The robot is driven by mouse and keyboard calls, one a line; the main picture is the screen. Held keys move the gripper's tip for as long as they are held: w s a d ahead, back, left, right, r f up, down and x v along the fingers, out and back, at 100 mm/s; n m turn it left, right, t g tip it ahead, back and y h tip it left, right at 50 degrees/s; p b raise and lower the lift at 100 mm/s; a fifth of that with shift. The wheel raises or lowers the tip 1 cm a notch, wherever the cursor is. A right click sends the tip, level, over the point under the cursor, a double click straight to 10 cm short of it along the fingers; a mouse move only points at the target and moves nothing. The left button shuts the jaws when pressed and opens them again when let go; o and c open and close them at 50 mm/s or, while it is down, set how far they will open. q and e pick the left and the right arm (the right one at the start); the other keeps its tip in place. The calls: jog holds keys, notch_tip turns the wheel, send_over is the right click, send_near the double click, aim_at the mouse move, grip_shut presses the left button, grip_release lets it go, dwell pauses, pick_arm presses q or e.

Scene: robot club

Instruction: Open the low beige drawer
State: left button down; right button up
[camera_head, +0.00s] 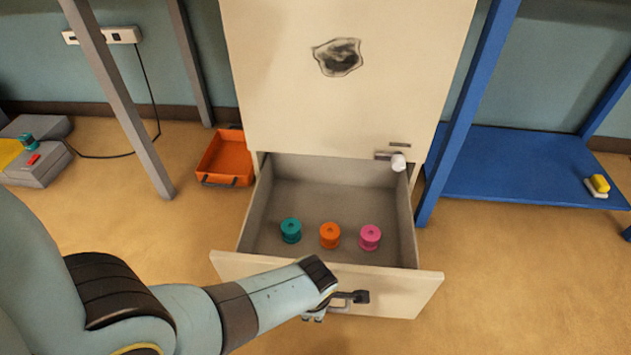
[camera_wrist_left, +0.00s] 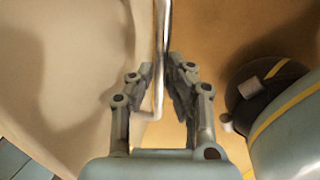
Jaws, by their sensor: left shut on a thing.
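The low beige drawer (camera_head: 400,290) stands pulled out of the beige cabinet (camera_head: 285,75), with its grey inside in view. A teal spool (camera_head: 290,230), an orange spool (camera_head: 329,235) and a pink spool (camera_head: 370,237) stand in it near the front. The arm hides part of the drawer front in the head view. My right gripper is in neither view.
An orange open case (camera_head: 226,158) lies on the floor left of the cabinet. A blue shelf (camera_head: 520,170) with a yellow and white item (camera_head: 598,185) stands to the right. A grey box (camera_head: 40,165) is at the far left. The floor right of the drawer is clear.

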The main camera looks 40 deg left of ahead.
pick_arm(q)
jog(key=shift+s+d, duration=0.15)
jog(key=shift+s, duration=0.15)
jog(key=c, duration=1.3)
grip_release()
jog(key=shift+c, duration=0.2)
jog(key=shift+r, duration=0.1)
notch_tip(320, 180, up, 7)
jog(key=s, duration=0.1)
jog(key=shift+d, duration=0.4)
